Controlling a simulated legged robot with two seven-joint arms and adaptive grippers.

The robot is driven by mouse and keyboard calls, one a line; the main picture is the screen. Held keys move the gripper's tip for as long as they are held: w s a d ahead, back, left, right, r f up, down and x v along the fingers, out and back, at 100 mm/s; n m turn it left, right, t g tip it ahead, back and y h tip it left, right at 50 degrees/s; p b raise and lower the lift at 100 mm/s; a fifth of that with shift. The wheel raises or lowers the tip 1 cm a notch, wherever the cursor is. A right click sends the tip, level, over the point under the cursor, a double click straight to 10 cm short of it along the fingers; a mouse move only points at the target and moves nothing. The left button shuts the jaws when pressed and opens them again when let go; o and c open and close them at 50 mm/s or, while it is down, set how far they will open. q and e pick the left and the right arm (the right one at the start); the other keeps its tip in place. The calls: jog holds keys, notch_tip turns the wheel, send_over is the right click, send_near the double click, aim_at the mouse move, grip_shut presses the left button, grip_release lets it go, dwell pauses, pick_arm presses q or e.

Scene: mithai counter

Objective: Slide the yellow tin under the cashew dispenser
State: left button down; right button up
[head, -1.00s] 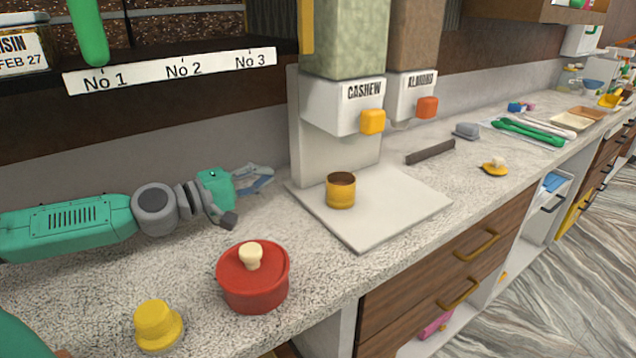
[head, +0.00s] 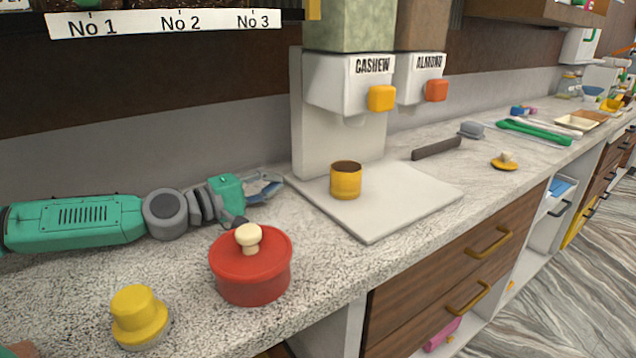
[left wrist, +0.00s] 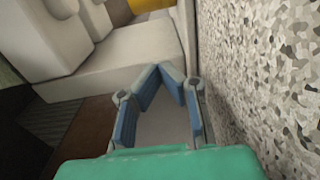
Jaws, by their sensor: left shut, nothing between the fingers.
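The yellow tin (head: 346,181) is a small open cylinder standing upright on the white base plate (head: 405,208) of the dispensers. It stands in front of and a little below the cashew dispenser (head: 345,82), which has a yellow-orange button (head: 382,98). The tin's lower part also shows at the top of the left wrist view (left wrist: 150,4). My left gripper (head: 275,186) is shut and empty, low over the counter at the left edge of the base plate, apart from the tin. In the left wrist view its blue fingertips (left wrist: 172,75) meet. My right gripper is not in view.
A red lidded pot (head: 250,266) and a yellow knob-shaped object (head: 139,317) stand on the counter in front of my left arm. The almond dispenser (head: 418,78) is right of the cashew one. A dark bar (head: 436,149) lies behind the plate's right side.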

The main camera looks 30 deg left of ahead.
aim_at(327, 191)
pick_arm(q)
jog(key=w+d+b, duration=0.1)
jog(key=w+b, duration=0.1)
jog(key=w+d+b, duration=0.2)
jog(key=b+x, duration=0.1)
jog(key=x, duration=0.1)
jog(key=b+x, duration=0.1)
jog(key=x, duration=0.1)
jog(key=shift+w+a+f, duration=0.1)
jog(key=shift+w+a, duration=0.2)
jog(key=shift+a, duration=0.05)
jog(key=shift+w+d, duration=0.15)
jog(key=shift+d, duration=0.65)
jog(key=shift+d+r, duration=0.25)
jog(key=shift+d, duration=0.35)
jog(key=shift+s+d+f, duration=0.1)
jog(key=shift+s+d, duration=0.15)
jog(key=shift+d, duration=0.4)
